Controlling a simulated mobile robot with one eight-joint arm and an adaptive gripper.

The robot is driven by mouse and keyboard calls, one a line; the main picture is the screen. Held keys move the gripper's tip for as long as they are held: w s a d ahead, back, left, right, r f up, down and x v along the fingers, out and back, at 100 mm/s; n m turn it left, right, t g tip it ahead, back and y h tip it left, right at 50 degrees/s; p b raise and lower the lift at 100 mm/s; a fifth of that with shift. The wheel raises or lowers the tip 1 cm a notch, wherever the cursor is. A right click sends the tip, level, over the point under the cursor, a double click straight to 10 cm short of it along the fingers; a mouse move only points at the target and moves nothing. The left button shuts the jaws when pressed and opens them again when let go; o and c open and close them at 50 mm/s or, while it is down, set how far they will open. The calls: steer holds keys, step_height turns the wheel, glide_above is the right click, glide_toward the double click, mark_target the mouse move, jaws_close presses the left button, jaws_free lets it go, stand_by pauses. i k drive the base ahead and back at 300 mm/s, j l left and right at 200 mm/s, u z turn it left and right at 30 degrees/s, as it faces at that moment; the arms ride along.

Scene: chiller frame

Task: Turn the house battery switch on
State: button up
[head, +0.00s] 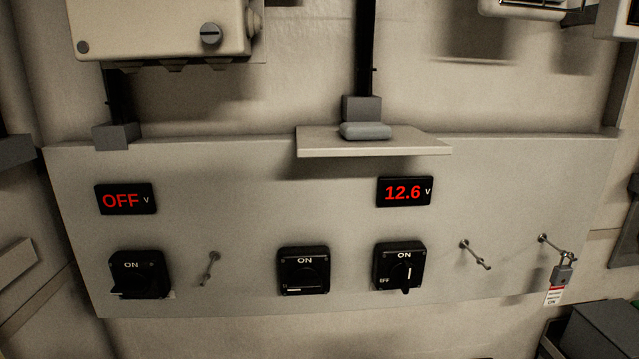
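A grey panel (260,220) carries three black rotary switches in a row. The left switch (140,275) sits below a display (126,199) reading "OFF V"; its handle looks turned sideways, away from its ON mark. The middle switch (303,270) has an ON mark at its top; its knob is too dark to read. The right switch (399,267) sits below a display (404,191) reading 12.6 V, and its white pointer line is upright towards ON. No readable label shows which switch is the house battery one. My gripper is not in view.
Pegs stick out of the panel beside the left switch (211,268) and right of the right switch (475,255). A padlock (562,273) with a tag hangs from the far right peg. A shelf (375,146) juts out above. The space before the switches looks clear.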

mark_target(133, 282)
steer(key=u, duration=1.55)
